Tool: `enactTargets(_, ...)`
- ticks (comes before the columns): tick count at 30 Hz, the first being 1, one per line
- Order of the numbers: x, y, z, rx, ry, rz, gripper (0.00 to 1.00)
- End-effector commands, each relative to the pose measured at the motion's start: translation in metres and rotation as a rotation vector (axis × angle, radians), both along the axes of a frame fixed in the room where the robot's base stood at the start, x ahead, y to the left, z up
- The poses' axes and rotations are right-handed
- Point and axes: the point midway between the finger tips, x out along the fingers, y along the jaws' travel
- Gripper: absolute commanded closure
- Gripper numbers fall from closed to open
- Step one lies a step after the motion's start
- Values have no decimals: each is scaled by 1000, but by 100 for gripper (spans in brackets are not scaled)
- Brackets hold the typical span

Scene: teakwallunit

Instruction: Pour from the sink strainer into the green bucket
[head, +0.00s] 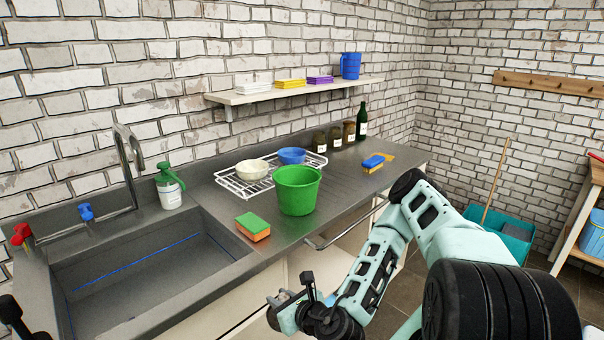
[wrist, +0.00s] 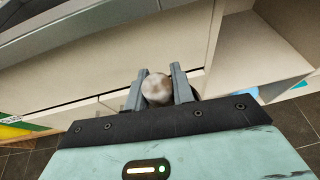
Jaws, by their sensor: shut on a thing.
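The green bucket (head: 297,192) stands upright on the dark counter, right of the sink, in the head view. My gripper (head: 290,300) is low in front of the counter, below the counter edge and apart from the bucket. In the wrist view my gripper (wrist: 158,80) is shut on a small round, pale greyish-brown thing (wrist: 157,88), which I take to be the sink strainer. It is blurred, so its contents and tilt cannot be told. In the head view it cannot be made out clearly at the gripper.
A green and orange sponge (head: 253,227) lies left of the bucket. Behind it a wire rack (head: 232,182) holds a cream bowl (head: 252,169) and a blue bowl (head: 292,155). A rail (head: 345,225) runs along the counter front.

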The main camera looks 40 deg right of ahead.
Motion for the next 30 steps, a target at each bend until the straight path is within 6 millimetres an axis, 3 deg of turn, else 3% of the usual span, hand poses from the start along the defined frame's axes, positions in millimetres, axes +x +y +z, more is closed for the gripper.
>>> enactTargets(1, 0, 0, 31, 0, 0, 1, 99)
enactTargets(12, 0, 0, 135, 0, 0, 1, 99)
enactTargets(25, 0, 0, 196, 0, 0, 1, 99)
enactTargets(30, -2, 2, 186, -3, 11, 10, 99)
